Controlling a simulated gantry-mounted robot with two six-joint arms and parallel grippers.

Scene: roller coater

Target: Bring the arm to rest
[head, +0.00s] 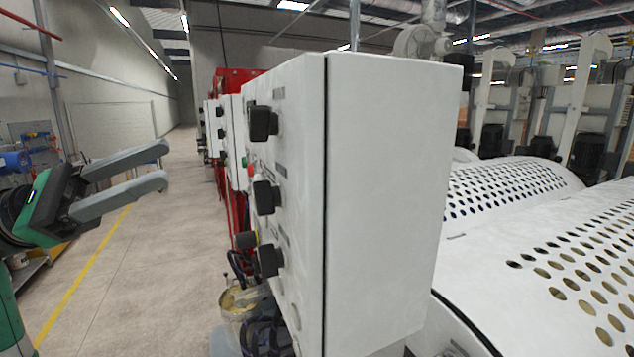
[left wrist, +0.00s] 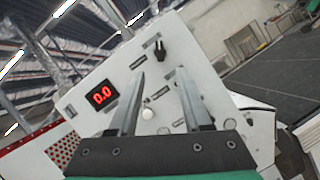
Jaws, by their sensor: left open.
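My left gripper (head: 166,164) is at the left of the head view, with its two grey fingers apart and nothing between them. It is in the air over the aisle floor, clear of the white control cabinet (head: 385,190). In the left wrist view the open fingers (left wrist: 160,72) point toward a white control panel (left wrist: 125,70). No contact with the panel shows. My right gripper is in neither view.
Black knobs (head: 263,122) stick out from the cabinet's left face. A bucket (head: 240,302) and dark hoses stand below it. White perforated covers (head: 560,240) lie to the right. The aisle floor (head: 150,250), with a yellow line, is open between the gripper and the cabinet.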

